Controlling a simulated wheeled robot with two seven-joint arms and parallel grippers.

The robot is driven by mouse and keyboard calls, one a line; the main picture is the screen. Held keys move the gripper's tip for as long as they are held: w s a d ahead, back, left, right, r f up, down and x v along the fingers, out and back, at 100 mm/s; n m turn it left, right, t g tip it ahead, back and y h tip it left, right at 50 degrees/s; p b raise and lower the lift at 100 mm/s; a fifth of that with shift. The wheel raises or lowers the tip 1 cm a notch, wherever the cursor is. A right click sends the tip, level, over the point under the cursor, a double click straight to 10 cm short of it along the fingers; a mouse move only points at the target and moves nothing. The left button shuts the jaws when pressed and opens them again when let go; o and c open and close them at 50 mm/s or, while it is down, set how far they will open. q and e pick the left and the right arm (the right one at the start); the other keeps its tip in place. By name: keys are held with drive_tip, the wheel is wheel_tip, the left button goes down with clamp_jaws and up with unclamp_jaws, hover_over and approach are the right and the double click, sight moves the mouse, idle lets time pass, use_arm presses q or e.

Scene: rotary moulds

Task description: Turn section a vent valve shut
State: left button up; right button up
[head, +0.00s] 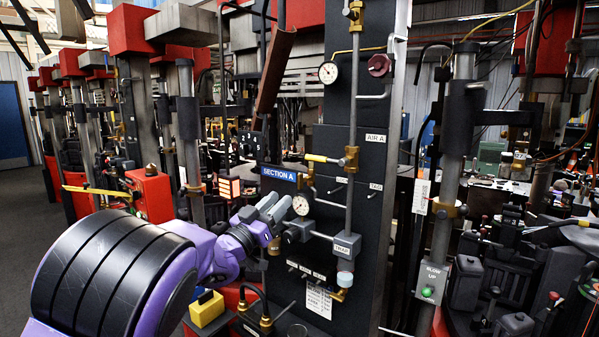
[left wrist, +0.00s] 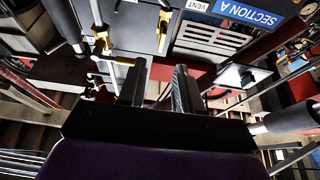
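The blue SECTION A sign (head: 278,174) is on the dark panel (head: 362,215) in the head view. The sign also shows in the left wrist view (left wrist: 250,14), with a white VENT label (left wrist: 197,7) beside it. A brass fitting (left wrist: 163,18) is near that label. A yellow-handled lever (head: 320,158) lies level beside a brass body on the panel's pipe; I cannot tell whether it is the vent valve. My left gripper (head: 276,207) is at the panel's left edge below the sign, its fingers apart (left wrist: 160,88) with nothing seen between them. My right gripper is out of view.
A pressure gauge (head: 301,205) and a grey block (head: 297,231) are close to my left fingertips. A vertical pipe (head: 353,100) runs down the panel. A red box (head: 150,194) stands at left. Open floor (head: 45,245) is at far left.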

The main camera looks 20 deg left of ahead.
sight(298, 182)
use_arm(q)
drive_tip(key=p+x, duration=0.5)
drive_tip(key=x, duration=0.5)
drive_tip(key=shift+w+a, duration=0.1)
drive_tip(key=shift+w, duration=0.05)
drive_tip(key=shift+w+f, duration=0.15)
clamp_jaws()
